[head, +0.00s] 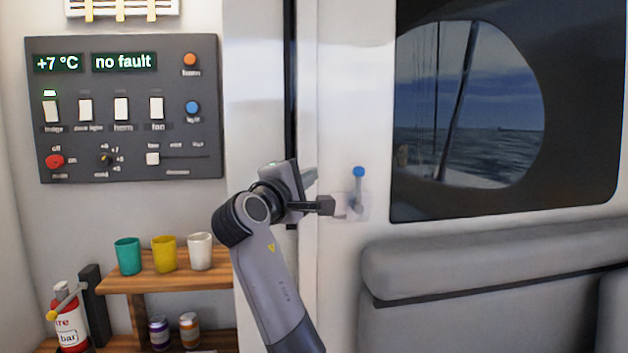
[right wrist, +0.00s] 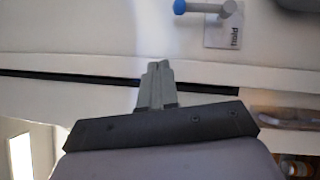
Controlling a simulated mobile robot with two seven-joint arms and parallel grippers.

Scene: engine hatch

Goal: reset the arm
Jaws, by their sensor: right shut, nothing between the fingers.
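My right arm rises from the bottom of the head view. Its gripper (head: 311,176) is in front of the white wall, left of the small lever with a blue knob (head: 358,173). In the right wrist view the two grey fingers (right wrist: 157,68) are together with nothing between them. There the lever (right wrist: 205,8) and its small plate (right wrist: 222,32), with a printed word, lie beyond the fingers to the upper right, apart from them. My left gripper is in neither view.
A dark control panel (head: 125,140) reading "no fault" hangs at left. Below it, teal (head: 128,256), yellow (head: 164,254) and white (head: 200,251) cups stand on a wooden shelf (head: 150,283). A fire extinguisher (head: 67,315) is lower left. A grey seat back (head: 480,290) and window (head: 490,110) fill the right.

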